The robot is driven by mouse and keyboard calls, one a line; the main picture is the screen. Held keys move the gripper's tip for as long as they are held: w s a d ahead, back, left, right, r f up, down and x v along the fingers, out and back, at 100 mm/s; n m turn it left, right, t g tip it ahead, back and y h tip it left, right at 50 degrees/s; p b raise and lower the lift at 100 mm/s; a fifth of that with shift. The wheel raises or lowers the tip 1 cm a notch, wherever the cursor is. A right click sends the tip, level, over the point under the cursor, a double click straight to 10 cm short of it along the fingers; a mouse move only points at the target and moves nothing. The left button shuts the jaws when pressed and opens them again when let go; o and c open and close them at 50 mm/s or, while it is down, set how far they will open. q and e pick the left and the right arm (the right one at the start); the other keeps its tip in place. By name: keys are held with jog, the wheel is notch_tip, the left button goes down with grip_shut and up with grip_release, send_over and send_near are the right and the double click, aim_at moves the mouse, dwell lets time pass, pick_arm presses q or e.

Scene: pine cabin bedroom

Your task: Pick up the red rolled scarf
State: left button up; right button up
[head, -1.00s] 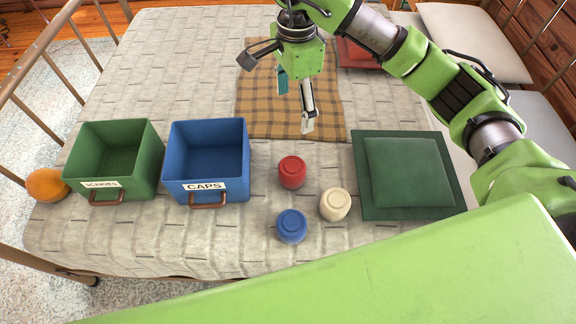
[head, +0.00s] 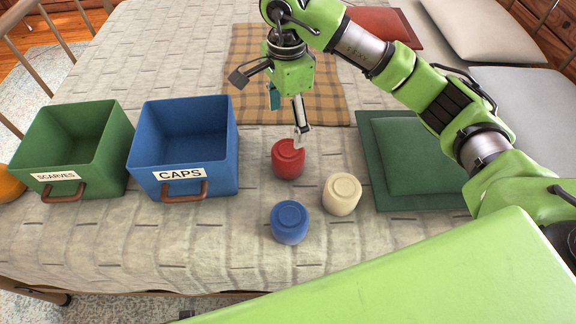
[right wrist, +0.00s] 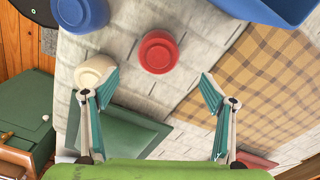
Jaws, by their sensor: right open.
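The red rolled scarf (head: 288,160) lies on the bed in the head view, between the blue bin and the green cushion. It also shows in the right wrist view (right wrist: 158,52), ahead of the fingers and between their lines. My right gripper (head: 287,115) is above and just behind the scarf in the head view; one fingertip overlaps the scarf's upper edge in the picture. In the right wrist view my right gripper (right wrist: 150,88) is open, with nothing between its fingers. Whether a finger touches the scarf I cannot tell. My left gripper is not in view.
A cream roll (head: 341,195) and a blue roll (head: 290,223) lie close to the red one. A blue bin labelled CAPS (head: 216,180) and a green bin labelled SCARVES (head: 92,180) stand at left. A green cushion (head: 415,160) lies at right, a plaid cloth (head: 240,95) behind.

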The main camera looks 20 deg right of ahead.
aim_at(288, 150)
notch_tip(288, 150, down, 8)
jog(key=shift+f, duration=0.25)
notch_tip(288, 150, down, 4)
jog(key=shift+s+d+f+b, duration=0.15)
jog(key=shift+f+b, duration=0.1)
jog(key=shift+b, duration=0.15)
jog(key=shift+f, duration=0.3)
jog(key=c, duration=1.2)
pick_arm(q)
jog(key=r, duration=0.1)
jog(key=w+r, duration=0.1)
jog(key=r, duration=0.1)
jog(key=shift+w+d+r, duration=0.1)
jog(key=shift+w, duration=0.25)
pick_arm(e)
jog(key=shift+c, duration=0.2)
